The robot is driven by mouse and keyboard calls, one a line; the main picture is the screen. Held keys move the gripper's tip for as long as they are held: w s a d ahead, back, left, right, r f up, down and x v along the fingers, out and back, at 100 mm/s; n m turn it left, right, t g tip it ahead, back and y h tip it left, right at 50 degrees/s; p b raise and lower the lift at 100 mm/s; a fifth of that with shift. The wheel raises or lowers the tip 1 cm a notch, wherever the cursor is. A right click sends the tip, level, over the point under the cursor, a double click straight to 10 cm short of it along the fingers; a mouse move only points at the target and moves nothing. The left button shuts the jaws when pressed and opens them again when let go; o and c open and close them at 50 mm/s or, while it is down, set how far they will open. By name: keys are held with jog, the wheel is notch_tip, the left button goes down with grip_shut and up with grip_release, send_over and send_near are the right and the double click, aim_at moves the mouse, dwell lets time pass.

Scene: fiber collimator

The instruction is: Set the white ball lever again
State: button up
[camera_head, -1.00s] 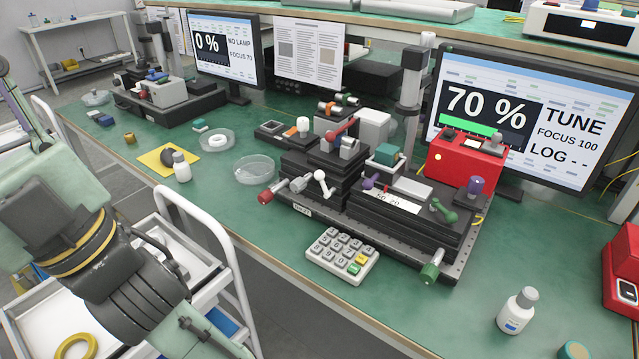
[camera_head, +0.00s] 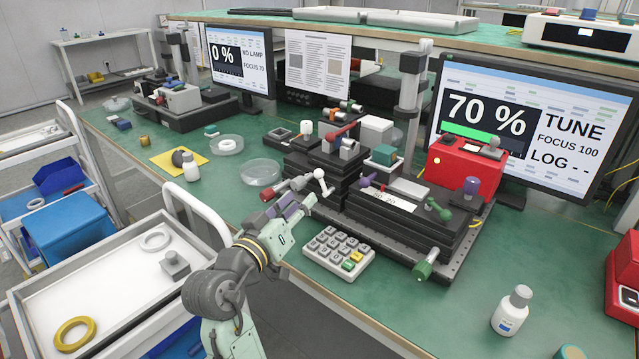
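The white ball lever (camera_head: 321,179) sits at the front left of the dark stage block (camera_head: 322,158). Its white ball is at the top and its arm slopes down to the right. My gripper (camera_head: 301,203) is just in front of and below the lever, pointing up toward it. A small gap seems to lie between fingertips and lever, but contact is hard to judge. Nothing is visibly held, and the finger opening is too small to tell. The large monitor (camera_head: 527,128) reads 70 %, TUNE, FOCUS 100 and LOG - -.
A red-tipped knob (camera_head: 267,195) is just left of my gripper. The keypad (camera_head: 338,251) is just right of my arm. A white bottle (camera_head: 513,310) stands at the front right, with clear bench between.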

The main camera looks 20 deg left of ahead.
aim_at(320, 180)
jog(key=w, duration=0.3)
jog(key=w+p, duration=0.1)
jog(key=w, duration=0.2)
jog(key=w+d+p, duration=0.1)
jog(key=w, duration=0.2)
jog(key=shift+w+r, duration=0.1)
jog(key=shift+c, duration=0.3)
grip_shut()
